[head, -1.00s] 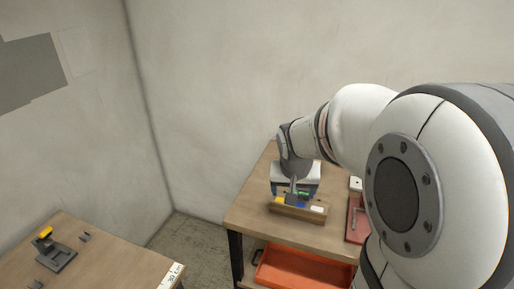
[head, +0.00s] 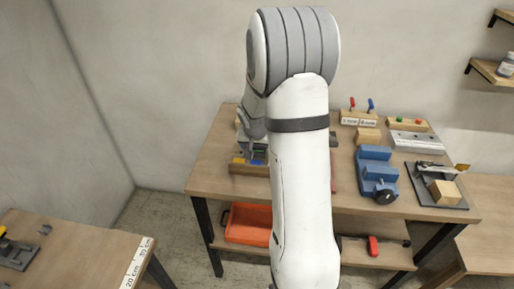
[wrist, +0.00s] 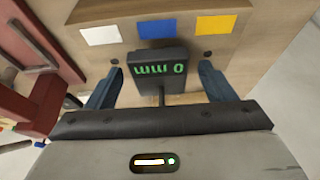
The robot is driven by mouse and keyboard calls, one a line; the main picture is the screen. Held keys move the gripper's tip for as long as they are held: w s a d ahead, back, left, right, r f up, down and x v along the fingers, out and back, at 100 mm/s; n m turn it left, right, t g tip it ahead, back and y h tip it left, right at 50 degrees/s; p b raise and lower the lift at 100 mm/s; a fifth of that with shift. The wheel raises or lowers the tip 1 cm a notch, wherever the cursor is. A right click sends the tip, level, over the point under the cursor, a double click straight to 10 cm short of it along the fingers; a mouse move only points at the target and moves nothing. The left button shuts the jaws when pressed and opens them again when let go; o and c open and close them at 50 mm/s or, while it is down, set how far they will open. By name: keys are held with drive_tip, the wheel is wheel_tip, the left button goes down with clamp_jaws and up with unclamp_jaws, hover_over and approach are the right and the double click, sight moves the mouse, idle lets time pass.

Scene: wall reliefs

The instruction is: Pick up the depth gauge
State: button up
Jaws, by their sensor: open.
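The depth gauge (wrist: 158,70) is a small dark block with a green "0 mm" readout, upside down in the wrist view. A thin dark stem runs from it toward my gripper. It stands at a wooden holder (wrist: 262,50) with white, blue and yellow labels. My gripper (wrist: 160,82) is open, with one blue-grey finger on each side of the gauge and visible gaps between.
A red fixture (wrist: 35,105) stands close to the holder on the wrist view's left. Right of my arm, the bench (head: 210,165) carries a blue vise (head: 376,172) and a clamp fixture with a wood block (head: 445,192). An orange tray (head: 247,225) sits on the lower shelf.

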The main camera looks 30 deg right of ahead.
drive_tip(key=shift+x, duration=0.8)
drive_tip(key=c, duration=1.3)
drive_tip(key=shift+o, duration=0.2)
